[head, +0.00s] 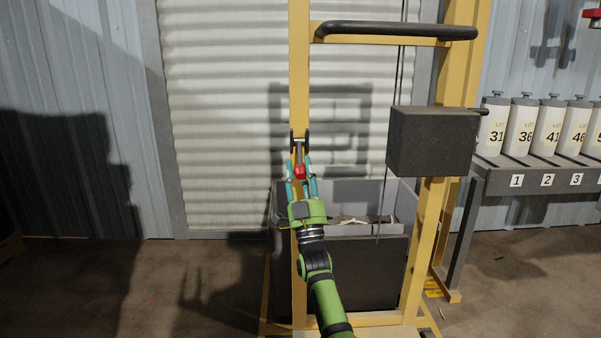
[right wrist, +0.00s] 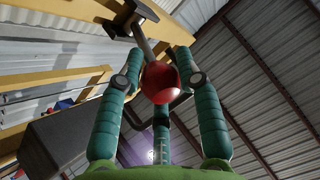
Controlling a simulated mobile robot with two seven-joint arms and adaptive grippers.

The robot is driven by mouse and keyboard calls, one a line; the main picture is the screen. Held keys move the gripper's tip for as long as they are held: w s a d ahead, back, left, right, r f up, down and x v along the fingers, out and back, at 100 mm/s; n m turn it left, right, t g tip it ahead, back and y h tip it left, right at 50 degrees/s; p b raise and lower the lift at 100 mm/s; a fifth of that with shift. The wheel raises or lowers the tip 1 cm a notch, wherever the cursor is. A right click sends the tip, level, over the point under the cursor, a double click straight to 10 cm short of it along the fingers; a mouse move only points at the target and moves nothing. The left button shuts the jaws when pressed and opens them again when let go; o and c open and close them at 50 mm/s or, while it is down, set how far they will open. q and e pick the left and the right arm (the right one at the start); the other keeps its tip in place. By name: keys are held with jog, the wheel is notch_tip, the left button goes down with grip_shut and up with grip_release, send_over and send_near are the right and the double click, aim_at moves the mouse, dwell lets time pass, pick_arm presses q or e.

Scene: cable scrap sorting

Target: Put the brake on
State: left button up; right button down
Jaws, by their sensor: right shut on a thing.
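The brake lever is a short metal rod with a red ball knob (head: 300,171), joined to a black bracket (head: 299,140) on the left yellow post of the lift frame. The knob (right wrist: 161,82) and rod (right wrist: 143,40) also show in the right wrist view. In the head view the knob end is lower than the bracket and toward me. My right gripper (head: 302,178), with teal fingers on a green arm, is shut on the lever, its fingers on both sides of the knob. The exact contact is hard to see. My left gripper is not in view.
The yellow frame has a black handlebar (head: 395,31) and a dark box (head: 432,142) to the right of my gripper. A grey bin (head: 347,191) with scrap stands behind. Numbered lot canisters (head: 525,125) sit on a shelf at right. The floor at left is clear.

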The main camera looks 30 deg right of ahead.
jog(key=shift+r, duration=0.1)
jog(key=c, duration=0.8)
grip_release()
jog(key=shift+d, duration=0.1)
jog(key=shift+c, duration=0.2)
jog(key=shift+s+f, duration=0.1)
jog(key=shift+f, duration=0.15)
jog(key=v, duration=1.1)
jog(key=shift+s+f, duration=0.2)
jog(key=shift+a, duration=0.25)
